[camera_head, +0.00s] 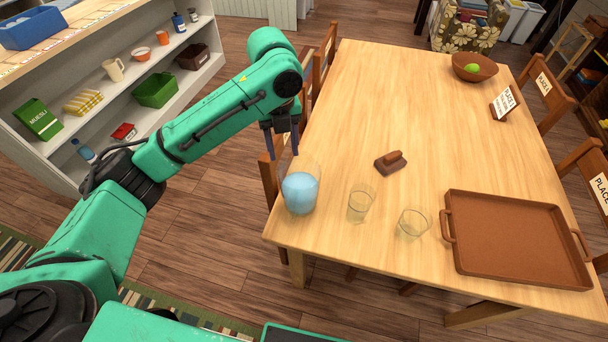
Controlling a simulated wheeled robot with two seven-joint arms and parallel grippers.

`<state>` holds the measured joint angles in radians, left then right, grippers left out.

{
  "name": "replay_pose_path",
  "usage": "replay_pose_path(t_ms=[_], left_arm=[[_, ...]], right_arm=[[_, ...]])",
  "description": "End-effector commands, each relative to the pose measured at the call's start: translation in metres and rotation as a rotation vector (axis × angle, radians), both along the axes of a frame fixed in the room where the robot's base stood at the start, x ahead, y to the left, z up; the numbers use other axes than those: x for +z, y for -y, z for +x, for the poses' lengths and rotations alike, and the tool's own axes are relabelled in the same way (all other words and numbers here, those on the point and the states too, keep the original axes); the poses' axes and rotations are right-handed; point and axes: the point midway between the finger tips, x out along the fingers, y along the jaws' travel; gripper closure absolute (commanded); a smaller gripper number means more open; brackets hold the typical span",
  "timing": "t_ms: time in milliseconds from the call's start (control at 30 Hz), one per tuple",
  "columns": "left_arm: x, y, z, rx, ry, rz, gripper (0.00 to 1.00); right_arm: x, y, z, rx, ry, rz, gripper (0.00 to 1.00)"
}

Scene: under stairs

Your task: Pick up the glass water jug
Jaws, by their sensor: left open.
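The glass water jug (300,192) stands on the left edge of the wooden table. It is clear glass with blue water in its lower part. My left gripper (282,146) points down just above and to the left of the jug, near the table's left edge. Its two fingers are apart and nothing shows between them. I cannot tell whether a finger touches the jug's rim. My right gripper is not in view.
Two empty glasses (359,203) (412,223) stand right of the jug. A brown object (391,162) lies behind them. A brown tray (500,275) fills the table's front right. A bowl (490,68) sits at the back. Chairs (272,165) line the left side.

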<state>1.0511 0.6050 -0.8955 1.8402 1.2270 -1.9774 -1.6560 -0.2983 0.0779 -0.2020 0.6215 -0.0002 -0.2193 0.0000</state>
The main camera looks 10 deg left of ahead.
Motion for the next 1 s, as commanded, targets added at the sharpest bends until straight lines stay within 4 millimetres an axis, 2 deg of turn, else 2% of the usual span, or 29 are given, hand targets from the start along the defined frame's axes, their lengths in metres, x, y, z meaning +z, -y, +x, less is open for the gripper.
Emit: replay_pose_path(t_ms=[67,133,267,400,500,667,800,1000], left_arm=[[0.01,-0.009,0.002,-0.054,-0.009,0.023,0.5],[0.006,-0.011,0.001,-0.074,-0.018,0.028,0.5],[-0.023,-0.011,0.0,-0.074,-0.021,0.027,0.5],[-0.059,-0.011,0.0,-0.073,-0.018,0.026,0.5],[-0.075,-0.01,0.001,-0.073,-0.016,0.025,0.5],[-0.096,-0.014,0.0,-0.072,-0.016,0.025,0.5],[-0.124,-0.016,0.0,-0.074,-0.014,0.025,0.5],[-0.133,-0.015,0.0,-0.074,-0.011,0.025,0.5]], right_arm=[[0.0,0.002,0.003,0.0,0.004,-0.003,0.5],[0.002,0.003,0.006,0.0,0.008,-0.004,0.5],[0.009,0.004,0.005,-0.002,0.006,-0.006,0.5],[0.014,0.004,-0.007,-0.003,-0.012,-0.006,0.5],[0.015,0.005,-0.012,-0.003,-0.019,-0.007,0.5],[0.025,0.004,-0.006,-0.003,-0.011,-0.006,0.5],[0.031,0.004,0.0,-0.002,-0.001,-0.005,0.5],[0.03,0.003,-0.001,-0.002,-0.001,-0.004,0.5]])
